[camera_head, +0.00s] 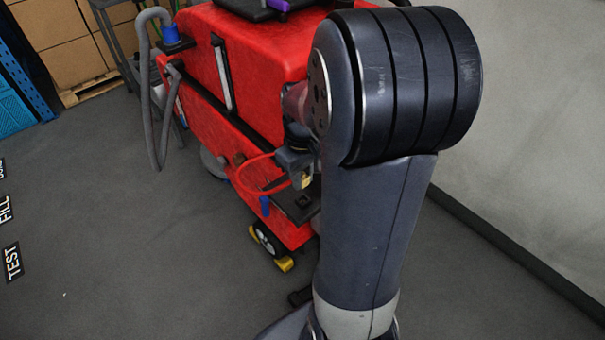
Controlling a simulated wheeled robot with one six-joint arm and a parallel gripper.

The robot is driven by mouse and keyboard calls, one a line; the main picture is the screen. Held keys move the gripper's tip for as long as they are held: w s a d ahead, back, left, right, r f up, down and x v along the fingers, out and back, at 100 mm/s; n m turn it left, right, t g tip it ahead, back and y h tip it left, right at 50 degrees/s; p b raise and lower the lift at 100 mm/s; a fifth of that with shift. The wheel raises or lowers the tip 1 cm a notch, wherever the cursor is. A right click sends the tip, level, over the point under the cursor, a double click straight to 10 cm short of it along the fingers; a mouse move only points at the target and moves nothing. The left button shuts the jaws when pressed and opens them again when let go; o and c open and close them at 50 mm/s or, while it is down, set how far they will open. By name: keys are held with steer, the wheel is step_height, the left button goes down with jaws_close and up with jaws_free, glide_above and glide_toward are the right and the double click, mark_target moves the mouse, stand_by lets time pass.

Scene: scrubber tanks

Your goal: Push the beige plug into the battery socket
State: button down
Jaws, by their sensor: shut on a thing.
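My gripper (299,174) is low at the front of the red scrubber (243,60), partly hidden behind my own arm. It is shut on the small beige plug (306,181), which shows at its lower end. A red cable (247,178) loops at the scrubber beside the gripper. A black ledge (296,207) with a dark round spot, perhaps the battery socket (303,201), is just below the plug. The plug looks apart from it, but the exact gap cannot be told from this view.
A blue piece (265,206) hangs left of the ledge. A wheel with yellow chocks (268,245) stands below. A grey hose (150,110) hangs on the scrubber's left. Cardboard boxes (70,55) stand behind. A pale wall (530,130) is at right; floor at left is clear.

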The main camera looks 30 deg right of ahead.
steer(key=shift+f+b, duration=1.4)
steer(key=shift+f, duration=0.8)
steer(key=shift+f, duration=0.15)
